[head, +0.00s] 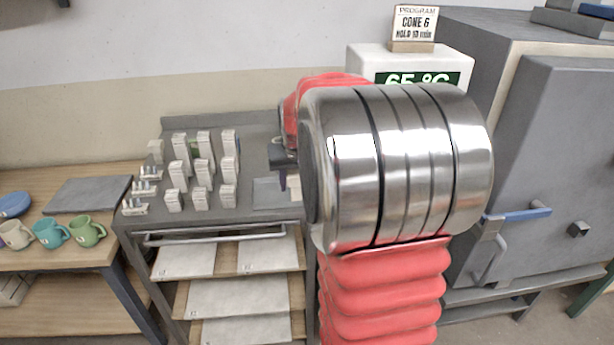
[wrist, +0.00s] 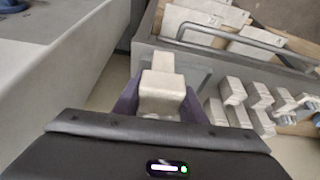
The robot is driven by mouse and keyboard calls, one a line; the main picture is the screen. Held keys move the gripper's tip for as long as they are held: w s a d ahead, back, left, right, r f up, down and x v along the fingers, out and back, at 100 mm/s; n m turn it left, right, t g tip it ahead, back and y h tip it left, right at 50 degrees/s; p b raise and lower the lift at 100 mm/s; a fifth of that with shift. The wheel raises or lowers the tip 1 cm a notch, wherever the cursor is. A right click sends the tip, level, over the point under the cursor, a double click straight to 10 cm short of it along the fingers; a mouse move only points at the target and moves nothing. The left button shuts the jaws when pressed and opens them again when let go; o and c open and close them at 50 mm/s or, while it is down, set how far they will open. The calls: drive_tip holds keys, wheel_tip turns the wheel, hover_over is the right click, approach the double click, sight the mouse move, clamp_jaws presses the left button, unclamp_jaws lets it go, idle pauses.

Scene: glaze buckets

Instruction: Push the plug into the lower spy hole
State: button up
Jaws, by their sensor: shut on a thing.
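My gripper (wrist: 160,102) is shut on a pale stepped plug (wrist: 162,88), with its purple fingers on both sides and the narrower end pointing away from the palm. In the head view my gripper (head: 282,180) shows only partly beside my arm, over the right end of the grey cart. The grey kiln (head: 540,130) stands at the right, apart from the plug.
Several pale blocks (head: 202,170) stand on the cart top (head: 245,204), with shelves of slabs below. A kiln latch handle (head: 490,255) juts from the door. A white controller (head: 400,58) stands behind my arm. Mugs (head: 48,233) stand on a table at left.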

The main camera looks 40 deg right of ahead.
drive_tip(key=w+a+f+n, duration=0.1)
drive_tip(key=a+f, duration=0.1)
drive_tip(key=a, duration=0.2)
drive_tip(key=w+a+f+n, duration=0.1)
drive_tip(key=w+a+f, duration=0.1)
drive_tip(key=a, duration=0.3)
drive_tip(key=w+a+f+n+y, duration=0.1)
drive_tip(key=w+a+f, duration=0.1)
drive_tip(key=a+f, duration=0.1)
drive_tip(key=shift+w+a, duration=0.25)
drive_tip(key=shift+a, duration=0.6)
drive_tip(key=a+f+n+y, duration=0.1)
drive_tip(key=a+f+n, duration=0.2)
drive_tip(key=a, duration=1.3)
wheel_tip(320, 180, down, 2)
drive_tip(key=shift+w+f+t, duration=0.25)
drive_tip(key=shift+w+t, duration=0.05)
drive_tip(key=shift+s, duration=0.1)
